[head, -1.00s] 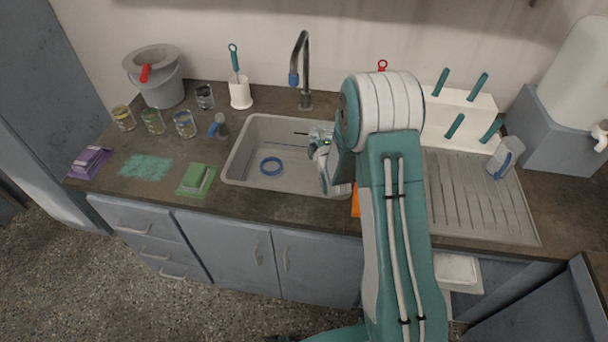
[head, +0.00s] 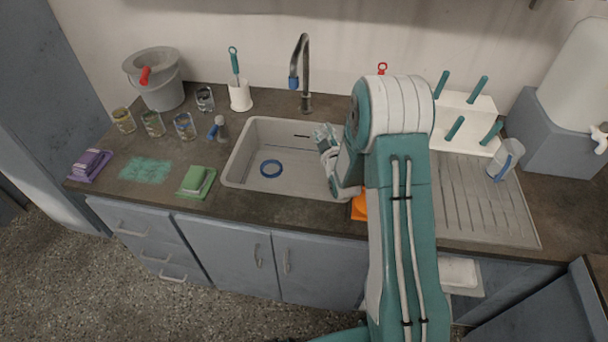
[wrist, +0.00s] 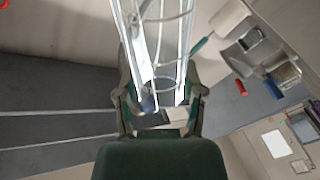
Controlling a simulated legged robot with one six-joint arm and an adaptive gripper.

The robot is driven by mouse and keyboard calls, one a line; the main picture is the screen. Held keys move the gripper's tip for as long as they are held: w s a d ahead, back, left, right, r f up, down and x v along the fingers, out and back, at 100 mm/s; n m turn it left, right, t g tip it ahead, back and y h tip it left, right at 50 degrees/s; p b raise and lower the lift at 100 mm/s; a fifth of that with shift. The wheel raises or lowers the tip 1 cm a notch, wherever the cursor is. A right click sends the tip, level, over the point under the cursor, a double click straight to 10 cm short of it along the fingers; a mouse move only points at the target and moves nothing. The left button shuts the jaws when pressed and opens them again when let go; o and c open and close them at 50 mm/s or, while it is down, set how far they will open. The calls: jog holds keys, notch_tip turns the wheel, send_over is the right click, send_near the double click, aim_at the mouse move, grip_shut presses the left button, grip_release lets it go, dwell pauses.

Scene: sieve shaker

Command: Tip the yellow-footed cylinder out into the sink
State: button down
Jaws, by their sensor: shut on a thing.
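My gripper (wrist: 160,105) is shut on a clear, ribbed cylinder (wrist: 158,45), which runs from between the fingers to the top edge of the wrist view. Its foot and any yellow on it cannot be made out. In the head view my gripper (head: 326,145) is over the right part of the sink (head: 228,172), partly hidden by my own arm. The cylinder is too small and covered there to tell its tilt. The grey sink basin holds a blue ring (head: 271,168) lying on its floor.
A tap (head: 304,75) stands behind the sink. To the left are several glass jars (head: 184,126), a grey bucket (head: 160,85) and a green sponge (head: 196,180). To the right are a ribbed drainboard (head: 480,200), a white peg rack (head: 462,115) and a blue-white cup (head: 506,160).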

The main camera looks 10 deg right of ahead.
jog(key=d+r+m, duration=0.1)
jog(key=m, duration=0.1)
jog(key=d+r+m+b, duration=0.1)
jog(key=d+m, duration=0.1)
jog(key=d+r+m+t+b, duration=0.1)
jog(key=m, duration=0.1)
jog(key=shift+s+d+r+h, duration=0.1)
jog(key=shift+s+d+h, duration=0.2)
jog(key=shift+s+d+f+m+b, duration=0.15)
jog(key=shift+d+m+b, duration=0.2)
jog(key=shift+m, duration=0.3)
jog(key=shift+w+d+f+m+b, duration=0.1)
jog(key=shift+d+m+b, duration=0.25)
jog(key=shift+m, duration=0.3)
